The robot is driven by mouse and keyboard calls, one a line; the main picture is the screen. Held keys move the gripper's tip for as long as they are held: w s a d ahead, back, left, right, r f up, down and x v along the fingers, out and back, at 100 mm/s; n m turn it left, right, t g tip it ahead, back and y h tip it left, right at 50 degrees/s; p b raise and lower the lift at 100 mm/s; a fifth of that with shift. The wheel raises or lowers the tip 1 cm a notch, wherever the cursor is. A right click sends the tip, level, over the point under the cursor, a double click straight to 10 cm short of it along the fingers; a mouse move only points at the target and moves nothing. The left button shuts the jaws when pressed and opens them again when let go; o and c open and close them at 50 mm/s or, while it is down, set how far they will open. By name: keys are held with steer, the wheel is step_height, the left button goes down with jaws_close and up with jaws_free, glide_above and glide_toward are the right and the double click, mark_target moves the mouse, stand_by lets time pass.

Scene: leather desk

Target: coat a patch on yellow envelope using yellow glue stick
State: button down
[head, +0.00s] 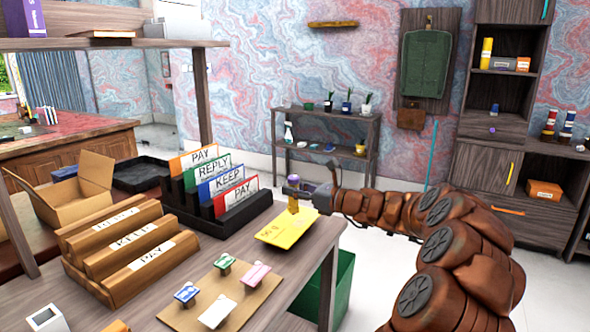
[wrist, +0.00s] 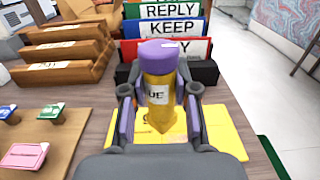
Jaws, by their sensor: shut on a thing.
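The yellow envelope (head: 287,229) lies flat near the right edge of the desk; it also shows in the wrist view (wrist: 226,138). My gripper (head: 305,196) is above it, and in the wrist view my gripper (wrist: 158,100) is shut on the yellow glue stick (wrist: 158,76). The glue stick (head: 293,206) is upright, with a purple top and a white label. Its lower end is over the envelope; I cannot tell whether it touches the paper. My gripper fingers cover part of the envelope in the wrist view.
A black rack (head: 247,213) with labelled file folders stands behind the envelope. Wooden sorting trays (head: 124,246) stand at left. A tan board (head: 251,296) with several coloured stamps lies in front. A green bin (head: 340,287) stands on the floor beyond the desk's right edge.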

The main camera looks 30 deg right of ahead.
mark_target(294, 177)
steer(key=shift+r+p, duration=1.6)
steer(key=shift+r, duration=0.25)
